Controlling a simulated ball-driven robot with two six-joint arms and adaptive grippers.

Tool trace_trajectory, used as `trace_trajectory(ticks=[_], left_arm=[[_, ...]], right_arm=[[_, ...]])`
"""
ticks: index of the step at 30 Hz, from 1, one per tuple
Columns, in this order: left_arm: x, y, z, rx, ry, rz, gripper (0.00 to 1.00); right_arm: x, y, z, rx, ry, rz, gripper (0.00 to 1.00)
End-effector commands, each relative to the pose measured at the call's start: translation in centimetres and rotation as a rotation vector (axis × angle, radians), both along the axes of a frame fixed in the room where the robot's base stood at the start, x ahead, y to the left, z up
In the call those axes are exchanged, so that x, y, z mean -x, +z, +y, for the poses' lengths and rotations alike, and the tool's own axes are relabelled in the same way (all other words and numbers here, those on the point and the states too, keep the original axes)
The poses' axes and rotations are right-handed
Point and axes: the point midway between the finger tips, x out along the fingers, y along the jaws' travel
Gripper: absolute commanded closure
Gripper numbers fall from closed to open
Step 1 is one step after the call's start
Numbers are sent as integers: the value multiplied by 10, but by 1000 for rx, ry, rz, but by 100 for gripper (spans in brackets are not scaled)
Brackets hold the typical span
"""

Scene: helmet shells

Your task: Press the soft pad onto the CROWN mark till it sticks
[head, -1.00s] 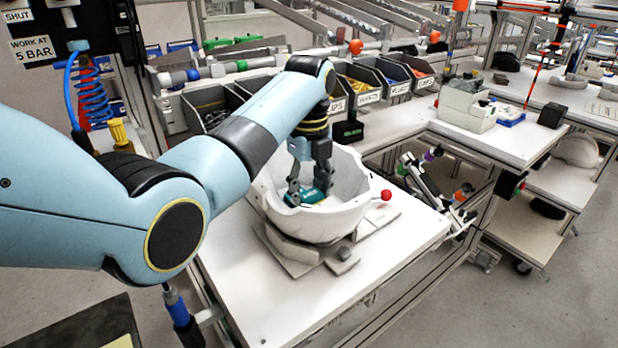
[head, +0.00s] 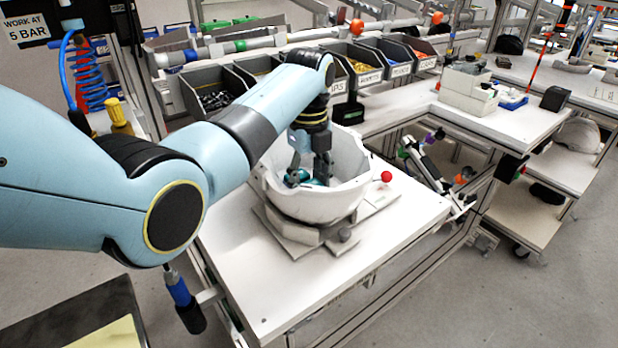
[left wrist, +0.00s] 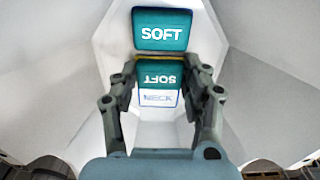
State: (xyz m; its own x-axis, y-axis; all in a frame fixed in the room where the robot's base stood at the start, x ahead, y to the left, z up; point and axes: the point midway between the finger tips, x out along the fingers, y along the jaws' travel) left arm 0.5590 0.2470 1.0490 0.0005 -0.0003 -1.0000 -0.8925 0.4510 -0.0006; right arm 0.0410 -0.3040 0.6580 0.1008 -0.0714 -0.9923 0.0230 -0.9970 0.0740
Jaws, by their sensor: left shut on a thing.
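The white helmet shell (head: 318,204) stands open side up on a grey stand (head: 290,232) on the table. My left gripper (head: 308,178) reaches down into it. In the left wrist view my left gripper (left wrist: 162,100) is shut on a teal soft pad (left wrist: 158,75), whose word SOFT reads upside down. Another teal pad (left wrist: 162,30) reading SOFT upright lies on the shell's inner wall just beyond. A white NECK mark (left wrist: 158,98) shows right below the held pad. I can read no CROWN mark. I cannot tell whether the held pad touches the shell. My right gripper is out of view.
A red ball knob (head: 386,176) stands right of the shell. Labelled parts bins (head: 212,92) line the table's back. The tabletop (head: 290,290) in front of the shell is clear. In the left wrist view, steep shell walls rise on both sides of my gripper.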

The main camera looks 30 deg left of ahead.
Motion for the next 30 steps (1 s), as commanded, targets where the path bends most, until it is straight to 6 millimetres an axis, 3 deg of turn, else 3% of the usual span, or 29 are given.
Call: trace_trajectory(ticks=[30], left_arm=[[1, -7, 0, 0, 0, 4, 66]], right_arm=[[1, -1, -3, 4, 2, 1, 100]])
